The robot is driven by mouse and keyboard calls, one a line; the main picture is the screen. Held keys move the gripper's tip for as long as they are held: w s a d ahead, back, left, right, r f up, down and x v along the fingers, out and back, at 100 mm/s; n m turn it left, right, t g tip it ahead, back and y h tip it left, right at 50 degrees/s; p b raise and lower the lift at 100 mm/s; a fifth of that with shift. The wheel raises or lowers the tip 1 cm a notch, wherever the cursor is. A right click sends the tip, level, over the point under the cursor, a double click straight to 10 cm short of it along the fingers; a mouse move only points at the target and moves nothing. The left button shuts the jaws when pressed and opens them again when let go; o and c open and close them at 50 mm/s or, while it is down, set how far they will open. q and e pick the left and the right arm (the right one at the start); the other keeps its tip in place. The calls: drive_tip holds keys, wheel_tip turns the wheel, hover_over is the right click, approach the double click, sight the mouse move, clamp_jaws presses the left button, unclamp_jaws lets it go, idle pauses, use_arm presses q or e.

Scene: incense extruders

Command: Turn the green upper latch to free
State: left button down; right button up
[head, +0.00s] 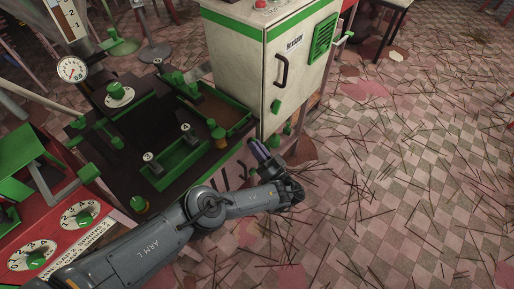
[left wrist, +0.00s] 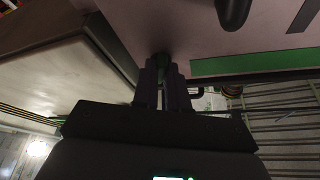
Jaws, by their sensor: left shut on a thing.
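A pale cabinet (head: 290,60) with green trim and a black door handle (head: 281,72) stands at the upper middle of the head view. A green latch (head: 276,106) sits on its face below the handle, and another green piece (head: 288,128) sits lower down. My left gripper (head: 258,148) is at the cabinet's lower front corner, beside a green latch (head: 273,141). In the left wrist view its dark fingers (left wrist: 161,85) are shut on a shadowed green piece (left wrist: 161,61) against the cabinet; I cannot tell which latch this is. My right gripper is out of view.
A dark bench with green trays (head: 180,158) and knobs stands left of the cabinet. A red panel with dials (head: 80,214) and a pressure gauge (head: 72,69) are further left. The tiled floor (head: 410,150) at right is strewn with thin sticks.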

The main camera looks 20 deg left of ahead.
use_arm(q)
drive_tip(key=c, duration=1.2)
unclamp_jaws()
drive_tip(key=shift+o, duration=0.2)
drive_tip(key=b+v, duration=0.1)
drive_tip(key=v, duration=1)
drive_tip(key=shift+b, duration=0.3)
drive_tip(key=shift+a, duration=0.1)
